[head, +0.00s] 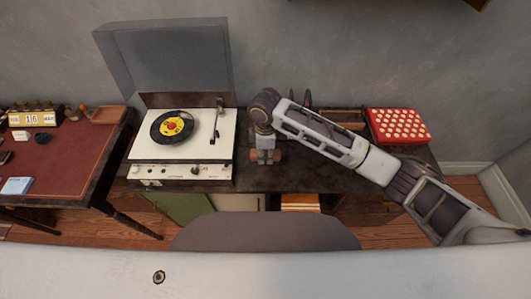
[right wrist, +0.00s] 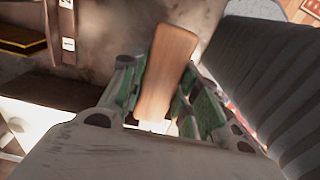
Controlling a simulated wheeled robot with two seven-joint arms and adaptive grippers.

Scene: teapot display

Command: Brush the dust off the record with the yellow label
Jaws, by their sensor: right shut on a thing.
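The black record with the yellow label (head: 172,127) lies on the white record player (head: 205,150), whose clear lid (head: 165,55) stands open. My right gripper (head: 265,157) is just right of the player, pointing down over the dark cabinet top. In the right wrist view, the right gripper (right wrist: 160,75) is shut on a wooden block, seemingly the brush (right wrist: 168,65), between its green fingers. A small brown bit of the brush (head: 281,155) shows at the fingers in the head view. Bristles are not visible, and dust is too small to tell. My left gripper is out of view.
The tonearm (head: 217,122) stands at the right of the record. A red dotted box (head: 398,125) is at the cabinet's right end. A desk (head: 75,160) with small items stands left. A grey rounded seat or backrest (head: 265,232) is in front of the cabinet.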

